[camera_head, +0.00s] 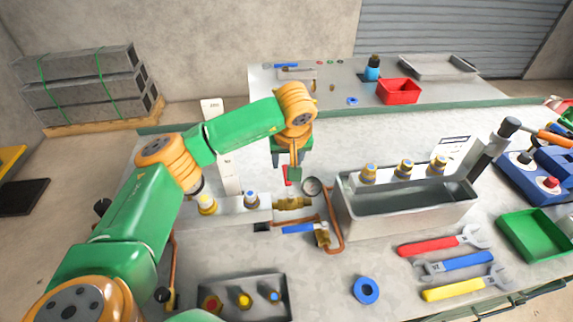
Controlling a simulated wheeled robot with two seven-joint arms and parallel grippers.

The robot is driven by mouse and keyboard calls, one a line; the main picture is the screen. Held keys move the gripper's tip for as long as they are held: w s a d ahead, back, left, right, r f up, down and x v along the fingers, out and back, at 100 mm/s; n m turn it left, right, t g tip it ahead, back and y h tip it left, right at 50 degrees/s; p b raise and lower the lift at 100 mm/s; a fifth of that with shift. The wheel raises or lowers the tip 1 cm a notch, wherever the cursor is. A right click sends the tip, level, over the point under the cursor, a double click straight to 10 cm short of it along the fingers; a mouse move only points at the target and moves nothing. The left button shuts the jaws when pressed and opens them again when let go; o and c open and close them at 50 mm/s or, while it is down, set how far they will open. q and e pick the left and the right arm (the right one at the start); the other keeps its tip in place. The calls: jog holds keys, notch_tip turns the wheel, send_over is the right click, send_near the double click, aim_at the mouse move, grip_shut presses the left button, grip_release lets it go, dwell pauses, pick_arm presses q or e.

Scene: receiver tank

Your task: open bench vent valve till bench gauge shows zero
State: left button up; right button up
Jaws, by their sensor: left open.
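My left gripper (291,168) is open and points down over the middle of the bench, just behind a brass fitting (292,203). Its fingertips are small and partly hidden by its own body. A small red part (287,182) shows right at the fingers; I cannot tell whether they touch it. A round bench gauge (312,187) stands just right of the gripper; its needle is too small to read. A brass valve (322,235) with a blue lever (298,228) sits in front, on copper pipe. I cannot tell which part is the vent valve. My right gripper is not in view.
A grey metal tank (405,212) with brass fittings stands right of the gauge. Red (430,246), blue (455,265) and yellow (458,285) wrenches lie in front. A green tray (534,236) is at right. A blue ring (366,290) lies near the front edge.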

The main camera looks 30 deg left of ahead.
pick_arm(q)
jog(key=shift+x, duration=1.55)
grip_shut()
jog(key=shift+r, duration=0.1)
